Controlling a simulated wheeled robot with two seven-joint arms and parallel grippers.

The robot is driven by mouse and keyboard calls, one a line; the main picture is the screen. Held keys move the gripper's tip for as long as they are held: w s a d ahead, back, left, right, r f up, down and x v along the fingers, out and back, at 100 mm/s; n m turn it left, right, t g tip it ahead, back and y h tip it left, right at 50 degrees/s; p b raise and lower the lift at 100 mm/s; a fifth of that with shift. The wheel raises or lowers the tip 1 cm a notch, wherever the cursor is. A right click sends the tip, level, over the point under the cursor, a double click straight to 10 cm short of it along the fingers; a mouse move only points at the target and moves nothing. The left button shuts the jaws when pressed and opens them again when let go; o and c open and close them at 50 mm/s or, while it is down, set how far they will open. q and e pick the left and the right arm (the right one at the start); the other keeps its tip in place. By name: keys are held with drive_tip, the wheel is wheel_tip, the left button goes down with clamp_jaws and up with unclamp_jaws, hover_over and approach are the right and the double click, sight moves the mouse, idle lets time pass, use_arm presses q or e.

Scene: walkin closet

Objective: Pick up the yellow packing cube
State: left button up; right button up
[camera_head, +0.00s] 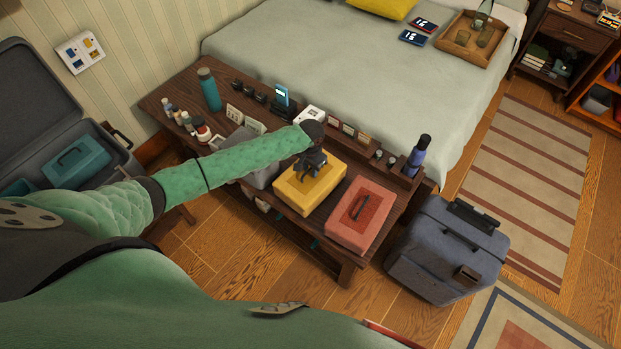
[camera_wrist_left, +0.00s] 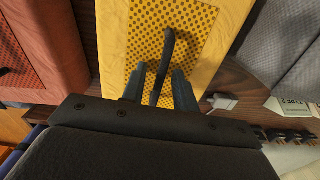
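The yellow packing cube (camera_head: 299,200) lies on the wooden bench, between a grey cube (camera_head: 262,176) and a red cube (camera_head: 350,228). It fills the upper middle of the left wrist view (camera_wrist_left: 206,38), with a perforated top panel and a dark strap handle (camera_wrist_left: 167,50). My left gripper (camera_head: 314,172) is over the top of the yellow cube. In the wrist view its two fingers (camera_wrist_left: 160,88) stand apart on either side of the handle, with gaps visible. I cannot tell whether either finger touches it. My right gripper is not in view.
The bench (camera_head: 336,259) carries bottles, small cards and other small items along its back. A dark suitcase (camera_head: 447,250) stands to its right, and an open suitcase (camera_head: 48,110) holding teal cubes is at the left. A bed (camera_head: 300,50) is behind.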

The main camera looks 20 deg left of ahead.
use_arm(q)
drive_tip(key=shift+f, duration=0.15)
clamp_jaws()
idle(1.4)
